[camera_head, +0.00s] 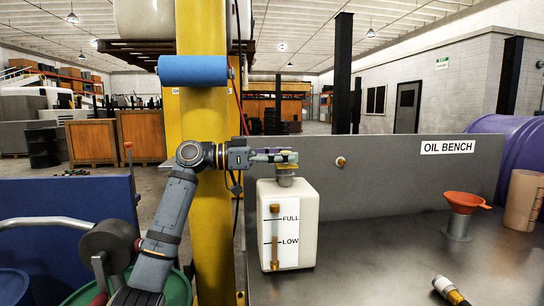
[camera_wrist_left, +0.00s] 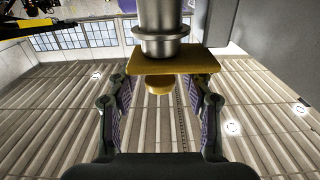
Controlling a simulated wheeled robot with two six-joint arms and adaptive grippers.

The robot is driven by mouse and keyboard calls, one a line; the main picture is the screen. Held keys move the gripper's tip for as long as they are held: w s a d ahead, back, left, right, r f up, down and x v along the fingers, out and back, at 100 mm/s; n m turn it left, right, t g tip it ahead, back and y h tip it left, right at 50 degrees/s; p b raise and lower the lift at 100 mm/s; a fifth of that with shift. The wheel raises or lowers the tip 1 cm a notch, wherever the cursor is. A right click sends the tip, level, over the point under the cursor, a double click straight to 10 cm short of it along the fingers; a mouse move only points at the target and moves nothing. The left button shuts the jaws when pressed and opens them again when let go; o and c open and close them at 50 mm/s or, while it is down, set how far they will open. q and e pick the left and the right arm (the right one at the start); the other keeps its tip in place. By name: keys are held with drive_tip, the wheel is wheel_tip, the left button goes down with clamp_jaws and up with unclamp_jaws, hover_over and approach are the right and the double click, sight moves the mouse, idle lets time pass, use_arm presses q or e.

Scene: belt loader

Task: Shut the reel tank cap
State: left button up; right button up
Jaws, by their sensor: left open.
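The white reel tank (camera_head: 306,212) stands on the bench, with FULL and LOW marks beside a brass sight gauge. Its metal neck shows in the left wrist view (camera_wrist_left: 163,22), which looks upside down. A yellow cap (camera_wrist_left: 172,60) with a flat plate and small knob sits at the end of the neck. I cannot tell whether the cap is turned tight. My left gripper (camera_head: 274,157) is level over the top of the tank. In the left wrist view its open fingers (camera_wrist_left: 159,98) stand on either side of the cap knob, with gaps visible. My right gripper is not in view.
An orange funnel (camera_head: 463,202) on a grey holder and a tan container (camera_head: 523,200) stand at the bench's right. A brass-ended hose nozzle (camera_head: 449,290) lies at the front. A yellow column (camera_head: 205,220) stands left of the tank. The bench middle is clear.

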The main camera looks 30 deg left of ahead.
use_arm(q)
drive_tip(key=v, duration=1.1)
drive_tip(key=shift+s+a, duration=0.15)
drive_tip(key=shift+a, duration=0.05)
